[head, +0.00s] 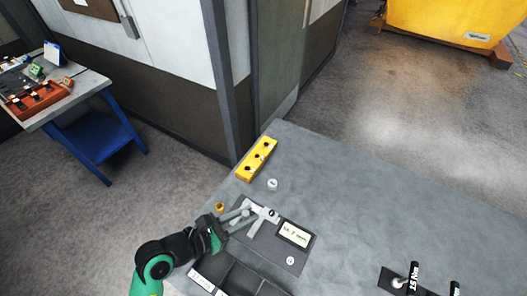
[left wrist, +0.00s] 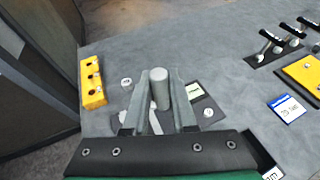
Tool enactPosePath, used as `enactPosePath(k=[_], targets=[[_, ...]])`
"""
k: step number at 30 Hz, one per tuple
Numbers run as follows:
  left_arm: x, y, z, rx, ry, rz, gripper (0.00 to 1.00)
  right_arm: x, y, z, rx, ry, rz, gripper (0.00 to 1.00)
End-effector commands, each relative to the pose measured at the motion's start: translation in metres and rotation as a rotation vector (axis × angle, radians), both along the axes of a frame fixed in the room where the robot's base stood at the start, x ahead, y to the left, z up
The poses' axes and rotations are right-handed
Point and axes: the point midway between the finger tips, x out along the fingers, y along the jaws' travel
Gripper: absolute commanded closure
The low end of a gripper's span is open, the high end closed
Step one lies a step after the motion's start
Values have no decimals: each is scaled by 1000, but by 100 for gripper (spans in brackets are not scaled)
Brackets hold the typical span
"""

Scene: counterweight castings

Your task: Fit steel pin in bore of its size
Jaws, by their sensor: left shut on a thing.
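My left gripper (head: 243,218) is over the near left part of the grey bench. In the left wrist view its two fingers are shut on a grey cylindrical steel pin (left wrist: 161,90), whose rounded end points away from the wrist. A yellow block (head: 257,159) with a row of dark bores lies farther back, near the bench's left edge. It also shows at the left of the left wrist view (left wrist: 92,82). The pin is apart from the block and not in a bore. My right gripper is not in view.
A dark plate with a labelled display (head: 294,233) lies beside the gripper. A small white round piece (head: 272,184) is near the yellow block, and a brass piece (head: 220,207) stands left of the gripper. Black-handled clamps (head: 413,277) are at right. The bench middle is clear.

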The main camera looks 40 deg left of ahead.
Motion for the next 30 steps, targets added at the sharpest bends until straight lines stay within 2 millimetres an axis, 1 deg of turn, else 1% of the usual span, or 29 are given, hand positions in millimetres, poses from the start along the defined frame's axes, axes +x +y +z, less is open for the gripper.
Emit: enactPosePath(k=[2,4,8,9,12,15,19,30], targets=[[-1,0,11,0,-2,1,100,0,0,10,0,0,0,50],[-4,0,27,0,-2,1,100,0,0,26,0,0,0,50],[-14,0,69,0,-1,0,100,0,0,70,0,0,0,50],[-17,1,83,0,-1,1,100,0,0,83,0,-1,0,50],[-25,1,112,0,0,2,100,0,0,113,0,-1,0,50],[-31,0,132,0,-1,0,100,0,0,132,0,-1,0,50],[-35,0,141,-1,-2,0,100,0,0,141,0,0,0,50],[-35,0,139,0,-2,0,100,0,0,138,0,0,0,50]])
